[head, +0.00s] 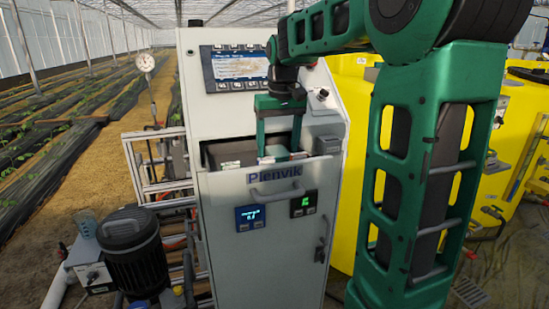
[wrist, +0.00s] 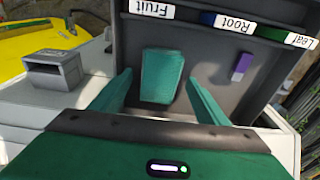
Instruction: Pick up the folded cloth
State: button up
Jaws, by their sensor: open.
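The folded cloth (wrist: 162,75) is a teal, rounded block on the grey floor of a recess in the cabinet, seen in the wrist view. My gripper (wrist: 160,80) is open, with one green finger on each side of the cloth. Gaps show between the fingers and the cloth, and I see no grip on it. In the head view my gripper (head: 279,148) points down into the recess at the top of the cabinet front, and the cloth there is mostly hidden by the fingers and the front lip.
The grey cabinet (head: 265,220) has a screen (head: 238,68) above the recess. Labels Fruit (wrist: 152,8), Root (wrist: 235,24) and Leaf (wrist: 300,40) line one recess side. A purple-and-white object (wrist: 241,66) lies near the cloth. A grey box (wrist: 52,70) stands on the ledge outside.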

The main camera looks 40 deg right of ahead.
jog(key=shift+f, duration=0.1)
jog(key=shift+c, duration=0.4)
jog(key=c, duration=1.1)
jog(key=shift+o, duration=0.2)
